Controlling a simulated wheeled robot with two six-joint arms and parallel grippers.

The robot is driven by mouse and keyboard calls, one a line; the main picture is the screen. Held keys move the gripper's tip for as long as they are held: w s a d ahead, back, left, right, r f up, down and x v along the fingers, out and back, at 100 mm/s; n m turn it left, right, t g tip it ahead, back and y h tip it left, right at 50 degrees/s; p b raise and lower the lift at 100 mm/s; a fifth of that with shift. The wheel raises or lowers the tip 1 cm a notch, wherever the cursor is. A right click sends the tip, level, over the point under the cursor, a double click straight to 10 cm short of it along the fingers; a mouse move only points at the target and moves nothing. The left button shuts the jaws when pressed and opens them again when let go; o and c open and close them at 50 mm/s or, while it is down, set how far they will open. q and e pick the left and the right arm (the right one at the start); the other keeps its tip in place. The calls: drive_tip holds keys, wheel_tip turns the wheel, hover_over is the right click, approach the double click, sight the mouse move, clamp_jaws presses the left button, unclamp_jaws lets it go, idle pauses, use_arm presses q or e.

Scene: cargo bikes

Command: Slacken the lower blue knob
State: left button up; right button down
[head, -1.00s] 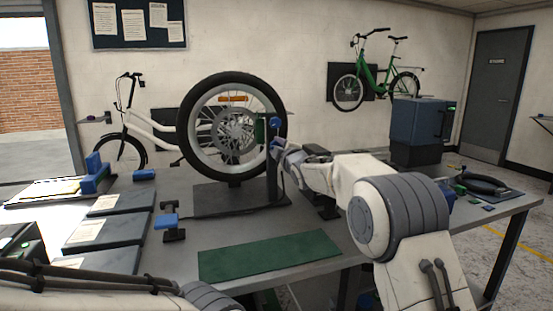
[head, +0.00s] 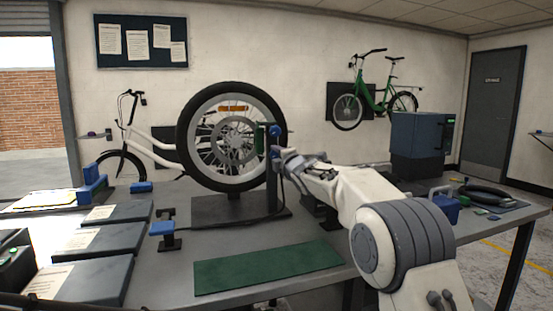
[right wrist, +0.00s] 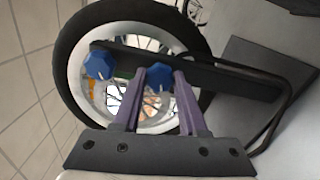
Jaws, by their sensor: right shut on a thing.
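A spoked wheel with a black tyre (head: 183,145) stands upright in a dark truing stand, whose post (head: 271,185) rises at the wheel's right side. Two blue knobs sit on this post, one above the other. The upper blue knob (head: 276,131) is free; in the right wrist view it is the left one (right wrist: 98,65). The lower blue knob (right wrist: 158,76) is between the purple fingers of my right gripper (right wrist: 158,80), which is shut on it. In the head view my right gripper (head: 281,158) reaches the post from the right and partly hides this knob. My left gripper is out of view.
A green mat (head: 268,266) lies on the bench in front of the stand.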

drive_tip(key=shift+a+f, duration=0.1)
drive_tip(key=shift+c, duration=2.3)
unclamp_jaws()
drive_tip(key=shift+s, duration=0.15)
drive_tip(key=shift+s+d+b, duration=0.2)
drive_tip(key=shift+s+b, duration=0.1)
drive_tip(key=shift+b, duration=0.05)
drive_tip(key=b+v, duration=0.3)
drive_tip(key=v, duration=0.6)
drive_tip(key=shift+s, duration=0.3)
